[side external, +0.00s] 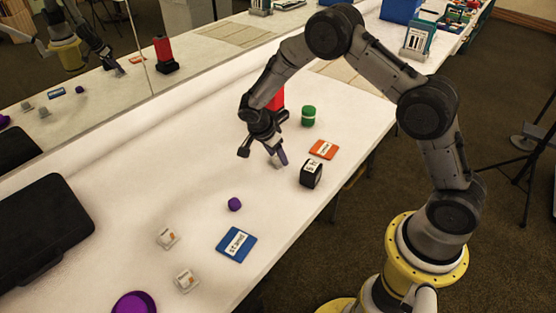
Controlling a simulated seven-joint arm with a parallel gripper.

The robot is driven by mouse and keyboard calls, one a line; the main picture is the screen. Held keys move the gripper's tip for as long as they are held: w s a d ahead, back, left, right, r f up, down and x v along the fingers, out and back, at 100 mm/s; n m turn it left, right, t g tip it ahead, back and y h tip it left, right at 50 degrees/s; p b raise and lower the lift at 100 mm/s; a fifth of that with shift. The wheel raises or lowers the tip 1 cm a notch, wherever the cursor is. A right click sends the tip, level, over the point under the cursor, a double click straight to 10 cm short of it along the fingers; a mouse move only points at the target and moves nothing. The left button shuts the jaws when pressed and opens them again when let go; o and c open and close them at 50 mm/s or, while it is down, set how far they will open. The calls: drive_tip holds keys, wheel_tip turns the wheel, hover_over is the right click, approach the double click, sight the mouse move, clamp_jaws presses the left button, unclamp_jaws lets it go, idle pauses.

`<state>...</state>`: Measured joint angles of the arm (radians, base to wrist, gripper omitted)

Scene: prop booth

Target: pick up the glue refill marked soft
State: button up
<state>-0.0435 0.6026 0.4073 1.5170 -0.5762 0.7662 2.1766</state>
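Two small pale blocks with printed labels, possibly glue refills, lie on the white table: one refill-like block (168,238) at left of centre and another (186,280) nearer the front. Their labels are too small to read, so I cannot tell which one is marked soft. My gripper (278,159) points down above the table, apart from both blocks, up and to the right of them.
A black box (311,174), orange card (323,149) and green jar (308,116) stand right of my gripper; a red object (277,98) is behind it. A purple ball (235,204), blue card (236,244) and black case (38,235) lie nearer. A mirror runs behind the table.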

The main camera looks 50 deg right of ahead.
clamp_jaws()
drive_tip(key=shift+r, duration=0.2)
